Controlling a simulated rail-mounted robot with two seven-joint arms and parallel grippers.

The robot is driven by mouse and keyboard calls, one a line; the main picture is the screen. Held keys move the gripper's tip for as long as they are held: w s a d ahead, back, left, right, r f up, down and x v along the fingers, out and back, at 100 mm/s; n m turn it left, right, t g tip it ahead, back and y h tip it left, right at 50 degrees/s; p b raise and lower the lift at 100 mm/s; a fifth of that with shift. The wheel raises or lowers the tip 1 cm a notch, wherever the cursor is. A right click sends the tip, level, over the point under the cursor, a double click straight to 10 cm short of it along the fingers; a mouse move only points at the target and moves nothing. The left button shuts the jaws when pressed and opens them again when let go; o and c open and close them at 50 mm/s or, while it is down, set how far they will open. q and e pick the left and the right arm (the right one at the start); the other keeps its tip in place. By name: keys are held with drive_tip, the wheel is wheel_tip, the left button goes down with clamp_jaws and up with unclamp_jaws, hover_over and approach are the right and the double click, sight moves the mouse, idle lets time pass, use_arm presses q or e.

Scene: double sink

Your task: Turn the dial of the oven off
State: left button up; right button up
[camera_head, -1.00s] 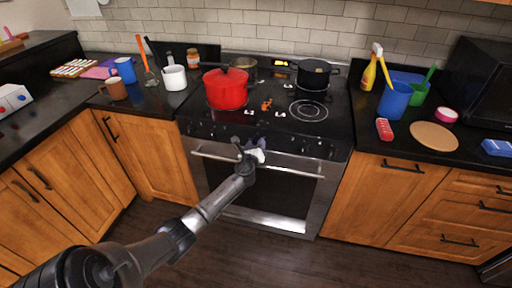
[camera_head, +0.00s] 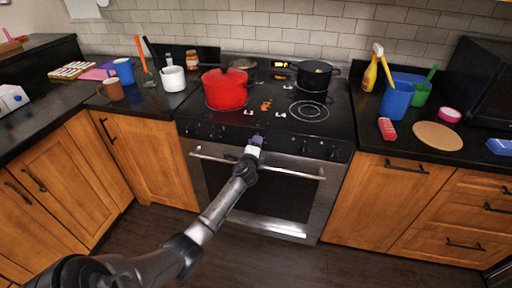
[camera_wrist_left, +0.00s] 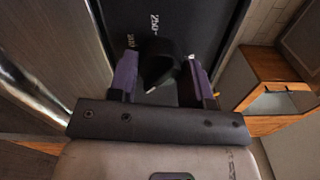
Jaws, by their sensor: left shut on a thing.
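The oven (camera_head: 265,190) stands in the middle of the counter, with a black front panel bearing several dark knobs. My left gripper (camera_head: 257,140) reaches the middle of that panel, above the oven handle. In the left wrist view, my left gripper (camera_wrist_left: 162,75) has its purple fingers on either side of a dark round dial (camera_wrist_left: 160,60) and is shut on it. Pale temperature markings, one reading 250, show on the panel beyond the dial. The gripper hides most of the dial in the head view. My right gripper is not in view.
The oven handle (camera_head: 215,158) runs across the front just below the gripper. A red pot (camera_head: 225,90) and a black pot (camera_head: 314,76) stand on the cooktop. Counters with cups and utensils lie on both sides. The floor in front is clear.

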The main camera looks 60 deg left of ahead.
use_arm(q)
drive_tip(key=n, duration=0.6)
drive_tip(key=shift+r+n, duration=0.1)
drive_tip(key=shift+n, duration=0.2)
drive_tip(key=n, duration=0.2)
drive_tip(key=shift+n, duration=0.3)
drive_tip(key=n, duration=0.2)
drive_tip(key=shift+r+n+p, duration=0.1)
drive_tip(key=shift+n+p, duration=0.3)
drive_tip(key=n+p, duration=0.1)
drive_tip(key=n, duration=0.2)
drive_tip(key=shift+n, duration=0.3)
drive_tip(key=n+p, duration=0.2)
drive_tip(key=n, duration=0.1)
drive_tip(key=shift+r+n, duration=0.1)
drive_tip(key=shift+n, duration=0.2)
drive_tip(key=n+p, duration=0.2)
drive_tip(key=n, duration=0.2)
drive_tip(key=shift+a, duration=0.1)
drive_tip(key=shift+s+n+p, duration=0.1)
drive_tip(key=shift+n+p, duration=0.2)
drive_tip(key=shift+n, duration=0.9)
